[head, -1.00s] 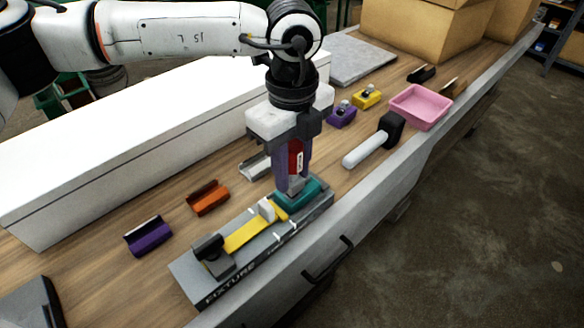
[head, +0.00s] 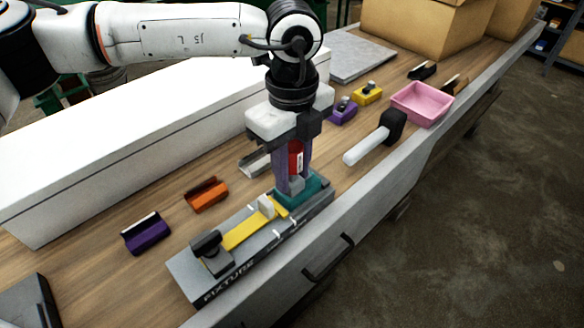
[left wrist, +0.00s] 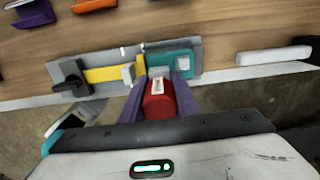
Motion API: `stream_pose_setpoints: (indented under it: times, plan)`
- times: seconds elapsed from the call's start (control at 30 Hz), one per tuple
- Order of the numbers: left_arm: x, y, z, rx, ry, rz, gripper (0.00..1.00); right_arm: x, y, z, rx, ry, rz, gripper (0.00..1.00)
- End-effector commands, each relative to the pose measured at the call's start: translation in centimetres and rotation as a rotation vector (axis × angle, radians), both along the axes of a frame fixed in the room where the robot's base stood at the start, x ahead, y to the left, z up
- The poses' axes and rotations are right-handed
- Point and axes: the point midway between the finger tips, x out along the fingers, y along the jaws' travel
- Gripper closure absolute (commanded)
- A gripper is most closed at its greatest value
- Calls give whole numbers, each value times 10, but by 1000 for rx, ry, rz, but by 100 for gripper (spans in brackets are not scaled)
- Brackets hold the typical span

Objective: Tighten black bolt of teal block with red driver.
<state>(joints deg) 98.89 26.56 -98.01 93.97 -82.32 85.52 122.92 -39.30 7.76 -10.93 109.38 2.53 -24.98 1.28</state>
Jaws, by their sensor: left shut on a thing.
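My left gripper (head: 293,178) is shut on the red driver (head: 296,158), which it holds upright over the teal block (head: 312,189). The driver also shows between the fingers in the left wrist view (left wrist: 159,99). The teal block sits at the far end of the grey fixture (head: 188,269), beside the yellow clamp bar (head: 243,233). The fingers and driver hide the black bolt and the driver's tip, so I cannot tell whether they touch. My right gripper is not in view.
A purple holder (head: 147,234) and an orange holder (head: 206,194) lie left of the fixture. A white-handled mallet (head: 366,150) and a pink tray (head: 421,104) lie beyond it. A long white box (head: 130,130) fills the bench's back left. The bench's front edge is close to the fixture.

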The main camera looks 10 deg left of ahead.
Motion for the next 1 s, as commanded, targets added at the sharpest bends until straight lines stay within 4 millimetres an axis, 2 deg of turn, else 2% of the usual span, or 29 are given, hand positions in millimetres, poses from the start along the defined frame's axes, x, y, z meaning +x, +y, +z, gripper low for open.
stream_pose_setpoints:
  times: [0.7,1.0]
  plan:
    - [0,0,-6,-1,-1,-3,94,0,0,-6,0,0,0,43]
    - [0,0,-7,-1,-1,-186,94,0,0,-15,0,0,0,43]
